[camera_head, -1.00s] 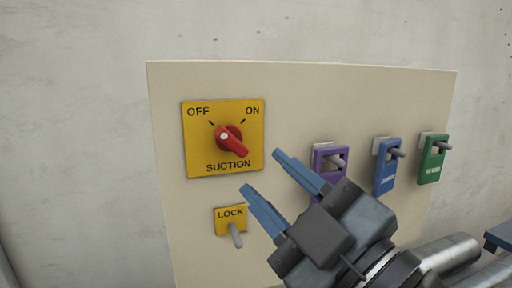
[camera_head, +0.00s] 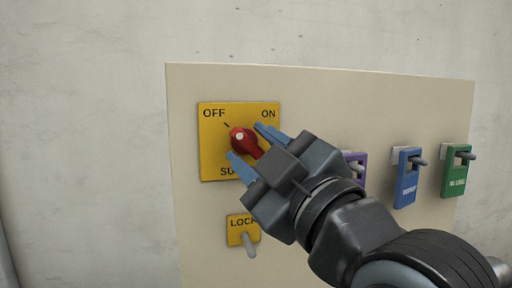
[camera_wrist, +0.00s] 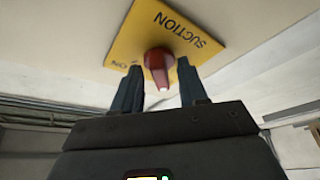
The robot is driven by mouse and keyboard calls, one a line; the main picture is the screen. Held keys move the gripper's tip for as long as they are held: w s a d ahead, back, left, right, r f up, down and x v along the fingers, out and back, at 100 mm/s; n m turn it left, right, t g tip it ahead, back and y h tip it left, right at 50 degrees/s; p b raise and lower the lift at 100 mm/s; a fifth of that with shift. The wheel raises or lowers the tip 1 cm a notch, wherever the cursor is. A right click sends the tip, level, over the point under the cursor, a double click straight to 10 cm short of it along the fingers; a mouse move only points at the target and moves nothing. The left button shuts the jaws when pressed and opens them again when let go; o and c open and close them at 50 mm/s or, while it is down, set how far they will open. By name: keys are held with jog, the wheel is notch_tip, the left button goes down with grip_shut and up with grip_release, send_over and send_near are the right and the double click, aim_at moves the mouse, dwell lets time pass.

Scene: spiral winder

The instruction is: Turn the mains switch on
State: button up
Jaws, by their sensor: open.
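The red rotary switch knob (camera_head: 243,138) sits on a yellow plate (camera_head: 212,150) marked OFF, ON and SUCTION. The knob's white-dotted end points up-left toward OFF, and its handle slants down-right. My gripper (camera_head: 249,146) is open, with one blue finger on the upper right of the knob and one on the lower left. In the wrist view the red knob (camera_wrist: 158,62) shows between the two spread fingertips, against the yellow plate (camera_wrist: 188,18). Whether the fingers touch the knob cannot be told. My gripper hides part of the SUCTION lettering.
A yellow LOCK plate (camera_head: 239,221) with a grey peg (camera_head: 250,245) is just below. Purple (camera_head: 357,160), blue (camera_head: 408,180) and green (camera_head: 457,172) tags hang on pegs to the right. All are on a beige panel (camera_head: 330,95) on a concrete wall.

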jog(key=c, duration=0.8)
